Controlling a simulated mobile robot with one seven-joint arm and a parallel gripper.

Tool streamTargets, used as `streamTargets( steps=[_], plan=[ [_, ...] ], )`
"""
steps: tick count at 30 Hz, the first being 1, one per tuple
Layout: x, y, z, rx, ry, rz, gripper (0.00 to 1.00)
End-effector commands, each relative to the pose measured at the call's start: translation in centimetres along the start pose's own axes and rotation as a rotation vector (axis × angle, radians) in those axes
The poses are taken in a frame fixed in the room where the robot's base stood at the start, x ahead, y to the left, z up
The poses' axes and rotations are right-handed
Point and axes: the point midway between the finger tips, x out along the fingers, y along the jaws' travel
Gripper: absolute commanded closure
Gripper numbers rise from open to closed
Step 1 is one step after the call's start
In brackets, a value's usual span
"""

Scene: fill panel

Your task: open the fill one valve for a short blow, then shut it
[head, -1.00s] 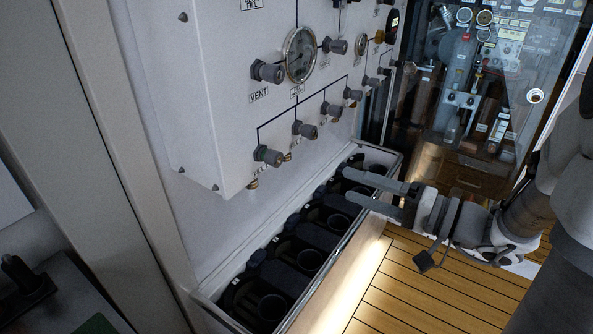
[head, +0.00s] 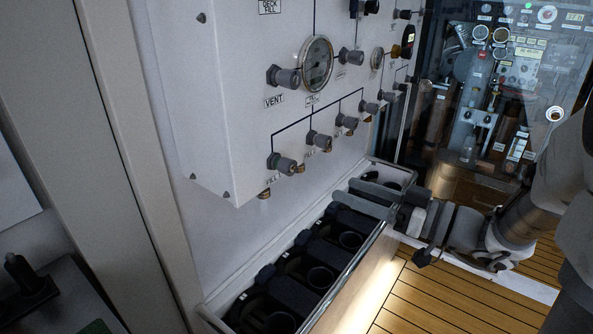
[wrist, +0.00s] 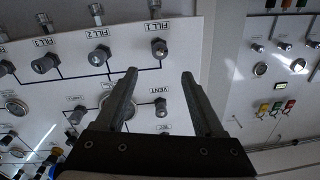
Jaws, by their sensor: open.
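The fill one valve (head: 283,165) is a grey knob at the lower left of the white fill panel (head: 235,110). In the wrist view the panel looks upside down, and the knob labelled FILL 1 (wrist: 160,47) shows just beyond the fingertips. My gripper (head: 343,190) is open and empty, right of and below this knob in the head view, over the row of bottle holders. In the wrist view my gripper (wrist: 160,73) has its fingers spread, with the knob roughly in line with the gap between them. Nothing is touched. The knob's turn position cannot be told.
The fill two knob (head: 320,140) is the neighbour on the right. The vent knob (head: 284,77) and a round gauge (head: 317,64) sit above. A metal-railed rack (head: 350,268) of dark holders runs below the panel. Wooden floor (head: 430,296) lies right.

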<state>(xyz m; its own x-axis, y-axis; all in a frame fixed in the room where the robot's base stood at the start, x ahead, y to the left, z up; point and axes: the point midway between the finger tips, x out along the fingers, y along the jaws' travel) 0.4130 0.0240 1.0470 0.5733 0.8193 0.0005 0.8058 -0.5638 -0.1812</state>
Motion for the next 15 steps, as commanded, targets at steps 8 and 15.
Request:
streamTargets(
  steps=[8, 15],
  plan=[
    [6.3, -0.1, 0.0, 0.002, -0.001, -0.005, 0.30],
    [10.7, -0.1, 0.0, 0.003, 0.000, -0.004, 0.30]
  ],
)
